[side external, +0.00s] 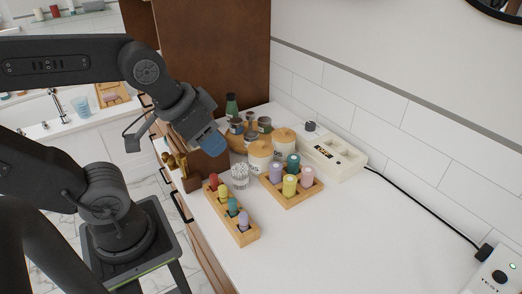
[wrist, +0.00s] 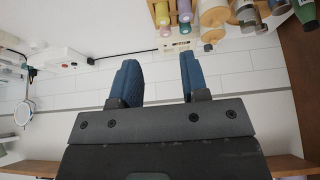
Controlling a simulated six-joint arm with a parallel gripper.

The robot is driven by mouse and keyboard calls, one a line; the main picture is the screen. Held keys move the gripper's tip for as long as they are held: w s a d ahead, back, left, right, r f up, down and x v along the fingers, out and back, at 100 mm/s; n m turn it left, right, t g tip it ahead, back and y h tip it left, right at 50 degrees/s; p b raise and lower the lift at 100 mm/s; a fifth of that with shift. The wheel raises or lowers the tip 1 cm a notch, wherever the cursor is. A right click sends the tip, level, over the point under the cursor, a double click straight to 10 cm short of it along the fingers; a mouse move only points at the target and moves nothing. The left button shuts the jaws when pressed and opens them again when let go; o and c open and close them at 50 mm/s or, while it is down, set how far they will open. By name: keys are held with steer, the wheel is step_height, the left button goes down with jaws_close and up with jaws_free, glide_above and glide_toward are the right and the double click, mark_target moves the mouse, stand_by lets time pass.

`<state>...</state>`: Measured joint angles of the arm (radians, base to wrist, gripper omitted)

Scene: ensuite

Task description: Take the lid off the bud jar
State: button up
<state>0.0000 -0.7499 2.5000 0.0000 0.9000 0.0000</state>
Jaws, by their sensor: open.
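Two white jars with wooden lids stand together on the counter in the side external view: a front jar (side external: 259,162) and one behind it (side external: 284,142). Both lids are on, and the lettering is too small to tell which is the bud jar. My gripper (side external: 212,146) is above the counter's left part, left of the jars and apart from them. In the wrist view my gripper (wrist: 158,70) shows two blue fingers spread apart with nothing between them. A pale jar with a wooden lid (wrist: 212,18) shows upside down at the top there.
A clear glass of white sticks (side external: 240,177) stands in front of the jars. Wooden racks of coloured bottles stand at front (side external: 245,238) and right (side external: 303,194). Behind are a green bottle (side external: 231,107) and a white box (side external: 330,152). The front right counter (side external: 350,245) is clear.

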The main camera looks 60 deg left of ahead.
steer(key=o, duration=1.1)
steer(key=n+g, duration=0.6)
steer(key=n, duration=1.3)
glide_above(261, 142)
step_height(261, 142, down, 4)
step_height(261, 142, down, 13)
steer(key=shift+a, duration=0.1)
